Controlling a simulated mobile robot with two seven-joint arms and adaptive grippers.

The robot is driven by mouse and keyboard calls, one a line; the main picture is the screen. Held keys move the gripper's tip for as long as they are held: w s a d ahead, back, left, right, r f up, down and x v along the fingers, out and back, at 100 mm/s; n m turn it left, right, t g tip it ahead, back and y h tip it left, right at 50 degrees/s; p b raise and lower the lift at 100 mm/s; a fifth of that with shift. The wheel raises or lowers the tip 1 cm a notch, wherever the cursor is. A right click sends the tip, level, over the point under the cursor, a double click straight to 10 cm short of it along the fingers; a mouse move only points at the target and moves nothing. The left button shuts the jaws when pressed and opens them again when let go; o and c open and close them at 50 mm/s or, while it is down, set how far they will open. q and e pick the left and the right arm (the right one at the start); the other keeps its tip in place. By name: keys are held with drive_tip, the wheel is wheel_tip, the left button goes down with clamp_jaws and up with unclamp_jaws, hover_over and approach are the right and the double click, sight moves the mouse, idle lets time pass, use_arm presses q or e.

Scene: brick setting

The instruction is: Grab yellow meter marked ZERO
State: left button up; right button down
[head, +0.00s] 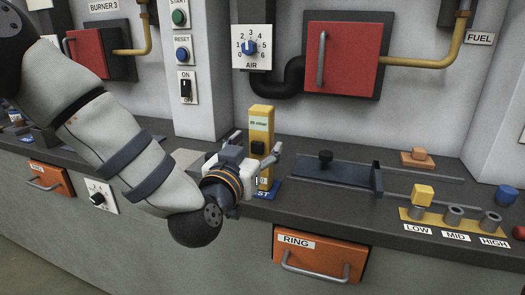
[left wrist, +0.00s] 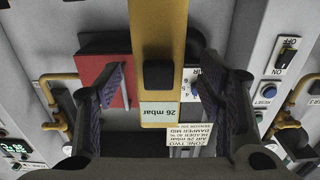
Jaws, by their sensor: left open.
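The yellow meter (head: 261,119) stands upright on the counter at a blue label ending in "ST", with a "26 mbar" display and a black knob or button. I cannot read ZERO on it. My left gripper (head: 256,146) is open, with its fingers on either side of the meter. In the left wrist view the yellow meter (left wrist: 158,45) appears upside down between the two open fingers of the left gripper (left wrist: 158,98), with gaps on both sides. The meter's lower part is partly hidden by the gripper in the head view. My right gripper is out of view.
A black slide rail (head: 330,172) lies right of the meter. A yellow block (head: 422,194) sits on the LOW/MID/HIGH holder. The AIR dial (head: 250,47) and a red door (head: 344,57) are on the wall behind. The RING drawer (head: 320,259) is below the counter.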

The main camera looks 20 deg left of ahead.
use_arm(q)
drive_tip(key=w, duration=0.3)
drive_tip(key=shift+w+d+f, duration=0.1)
drive_tip(key=shift+w+d, duration=0.05)
drive_tip(key=shift+w, duration=0.15)
drive_tip(key=shift+s, duration=0.1)
clamp_jaws()
